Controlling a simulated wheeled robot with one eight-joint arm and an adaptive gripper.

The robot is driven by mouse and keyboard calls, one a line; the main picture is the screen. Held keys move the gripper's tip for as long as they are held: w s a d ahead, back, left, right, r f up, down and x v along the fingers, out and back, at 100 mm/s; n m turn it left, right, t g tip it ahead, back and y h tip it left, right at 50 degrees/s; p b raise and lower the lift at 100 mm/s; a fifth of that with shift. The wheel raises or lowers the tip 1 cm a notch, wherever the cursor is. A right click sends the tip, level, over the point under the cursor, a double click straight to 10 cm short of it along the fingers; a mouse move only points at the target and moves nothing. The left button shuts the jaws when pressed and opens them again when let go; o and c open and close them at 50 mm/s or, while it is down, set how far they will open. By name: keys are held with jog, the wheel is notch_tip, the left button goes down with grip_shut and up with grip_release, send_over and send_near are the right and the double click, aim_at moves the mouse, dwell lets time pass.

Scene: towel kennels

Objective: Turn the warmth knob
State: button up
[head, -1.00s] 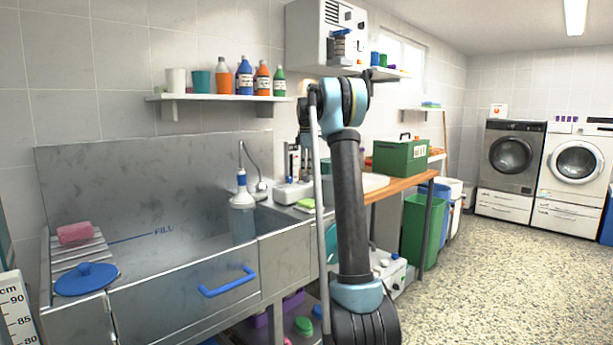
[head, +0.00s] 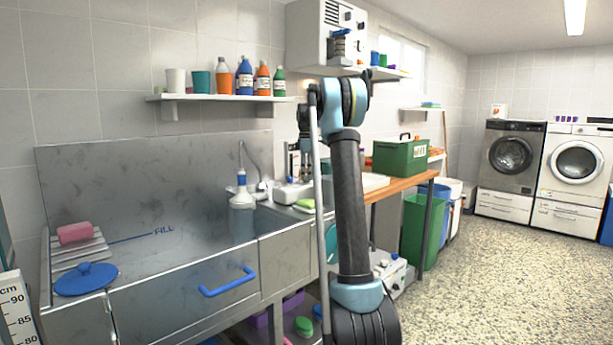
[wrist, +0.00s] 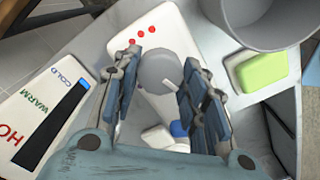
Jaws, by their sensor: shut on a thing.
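The grey round knob (wrist: 160,70) stands on a white box (wrist: 177,30) with red dots, in the wrist view. My gripper (wrist: 161,62) has one finger on each side of the knob and is shut on it. A gauge plate (wrist: 40,112) to the left reads COLD, WARM and HOT. Its slanted bar is mostly black, with a short blue part at the COLD end. In the head view the white box (head: 293,192) stands at the sink's right end. My arm hides most of the gripper there, and the knob cannot be made out.
A green sponge (wrist: 257,71) and a grey round vessel (wrist: 262,20) are close to the right of the knob. In the head view, a spray head (head: 241,190) hangs over the steel sink (head: 120,150). A green box (head: 400,157) stands on the bench to the right.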

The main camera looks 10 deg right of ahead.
jog(key=shift+w, duration=0.15)
jog(key=m, duration=0.4)
jog(key=shift+m, duration=0.4)
jog(key=m, duration=0.4)
jog(key=shift+m, duration=0.3)
jog(key=m, duration=0.4)
jog(key=shift+m, duration=2.1)
jog(key=o, duration=1.1)
jog(key=shift+c, duration=0.2)
